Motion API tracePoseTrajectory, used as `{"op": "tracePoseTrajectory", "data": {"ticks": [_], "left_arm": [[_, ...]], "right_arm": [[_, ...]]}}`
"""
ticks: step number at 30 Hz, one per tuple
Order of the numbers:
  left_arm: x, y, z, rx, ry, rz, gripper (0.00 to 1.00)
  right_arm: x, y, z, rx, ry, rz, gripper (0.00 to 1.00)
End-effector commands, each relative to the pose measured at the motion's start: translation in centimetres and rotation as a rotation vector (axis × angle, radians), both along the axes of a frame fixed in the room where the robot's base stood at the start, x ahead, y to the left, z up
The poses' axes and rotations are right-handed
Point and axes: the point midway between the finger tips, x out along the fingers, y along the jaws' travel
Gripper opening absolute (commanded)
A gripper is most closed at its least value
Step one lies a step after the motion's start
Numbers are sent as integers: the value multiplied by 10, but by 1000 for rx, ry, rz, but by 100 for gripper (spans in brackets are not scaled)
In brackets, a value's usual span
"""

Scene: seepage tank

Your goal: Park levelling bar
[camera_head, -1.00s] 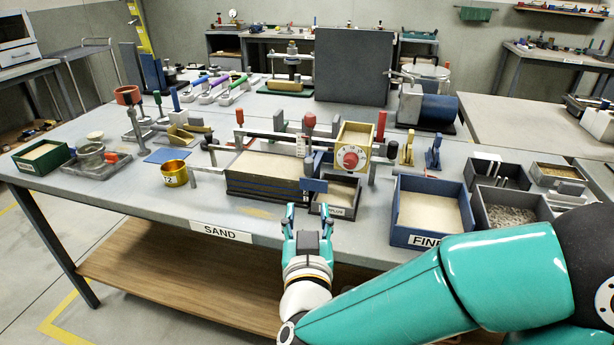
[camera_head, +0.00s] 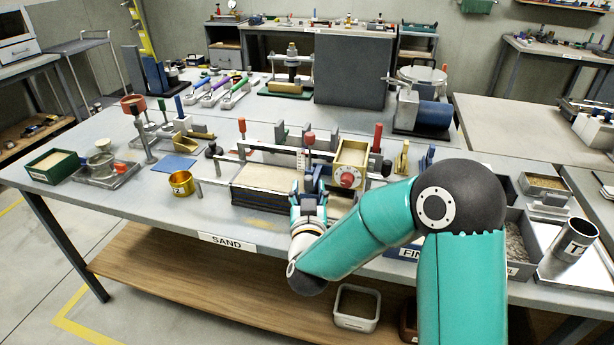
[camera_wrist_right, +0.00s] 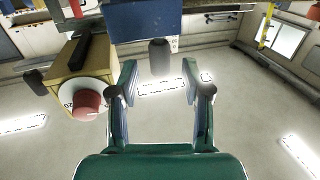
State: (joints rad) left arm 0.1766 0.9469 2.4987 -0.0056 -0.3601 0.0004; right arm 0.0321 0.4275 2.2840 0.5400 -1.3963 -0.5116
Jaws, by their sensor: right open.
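The sand tank (camera_head: 262,178) stands on the near part of the bench, with a rail (camera_head: 262,150) across it. A white scale with a red knob (camera_head: 309,139) and a blue plate, probably the levelling bar (camera_head: 315,170), are on the rail. My right gripper (camera_head: 310,190) is open just in front of the blue plate and partly hides it. In the right wrist view the blue plate (camera_wrist_right: 145,18) is ahead, and a dark round peg (camera_wrist_right: 160,55) sits near the gap between the open fingertips (camera_wrist_right: 160,80). I cannot tell if they touch. My left gripper is out of view.
A yellow box with a red dial (camera_head: 350,165) sits close right of the gripper; it also shows in the wrist view (camera_wrist_right: 82,85). A brass cup (camera_head: 181,183) stands left of the tank.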

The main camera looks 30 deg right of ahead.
Motion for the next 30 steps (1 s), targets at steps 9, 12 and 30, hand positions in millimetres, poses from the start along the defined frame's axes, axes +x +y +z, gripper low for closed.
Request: {"op": "tracePoseTrajectory", "data": {"ticks": [9,12,30], "left_arm": [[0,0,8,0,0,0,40],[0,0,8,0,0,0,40],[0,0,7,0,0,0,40]], "right_arm": [[27,-18,0,0,0,1,48],[28,-19,0,0,0,1,48],[28,-18,0,0,0,2,0]]}}
